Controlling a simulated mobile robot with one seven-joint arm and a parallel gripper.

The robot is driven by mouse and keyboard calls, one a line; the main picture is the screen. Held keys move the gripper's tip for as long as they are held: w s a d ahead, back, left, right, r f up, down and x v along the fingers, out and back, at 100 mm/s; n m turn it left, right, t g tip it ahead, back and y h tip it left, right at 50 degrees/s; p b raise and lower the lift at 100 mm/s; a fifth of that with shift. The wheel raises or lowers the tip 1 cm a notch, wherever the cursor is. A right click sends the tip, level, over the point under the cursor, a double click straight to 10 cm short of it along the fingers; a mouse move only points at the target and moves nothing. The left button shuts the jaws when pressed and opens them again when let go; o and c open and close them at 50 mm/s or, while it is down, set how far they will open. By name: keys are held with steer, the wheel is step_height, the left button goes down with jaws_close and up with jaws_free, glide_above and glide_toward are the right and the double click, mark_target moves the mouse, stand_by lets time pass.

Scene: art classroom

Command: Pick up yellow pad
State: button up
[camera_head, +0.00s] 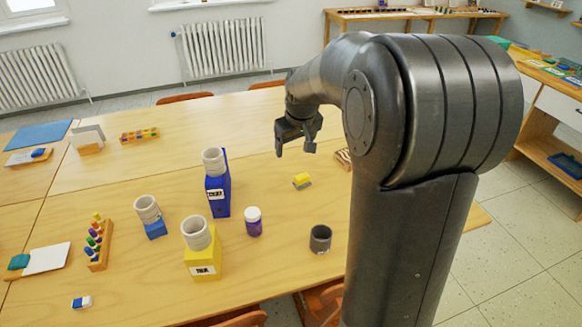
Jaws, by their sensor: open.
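A small yellow pad (302,179) with a grey lower layer lies on the wooden table (270,205), right of the middle. My gripper (295,150) hangs above the table with its fingers pointing down. It is open, with a gap between the fingers and nothing held. In the picture it is just above the pad and apart from it; the exact height is hard to tell.
A dark cup (320,238) and a purple bottle with a white lid (253,222) stand in front of the pad. A blue box (217,190) and a yellow box (203,262) stand left. A striped block (343,158) is partly hidden by my arm.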

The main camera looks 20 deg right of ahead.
steer(key=w+d+f, duration=0.5)
steer(key=w+f, duration=0.3)
steer(key=f, duration=0.1)
steer(key=y, duration=0.1)
glide_toward(302, 177)
steer(key=shift+n+g, duration=0.3)
steer(key=shift+g, duration=0.1)
steer(key=w+f, duration=0.1)
steer(key=f, duration=0.1)
steer(key=w+f, duration=0.1)
steer(key=shift+w+f, duration=0.1)
steer(key=shift+f, duration=0.3)
steer(key=shift+x, duration=2.65)
steer(key=shift+c, duration=0.4)
steer(key=c, duration=1)
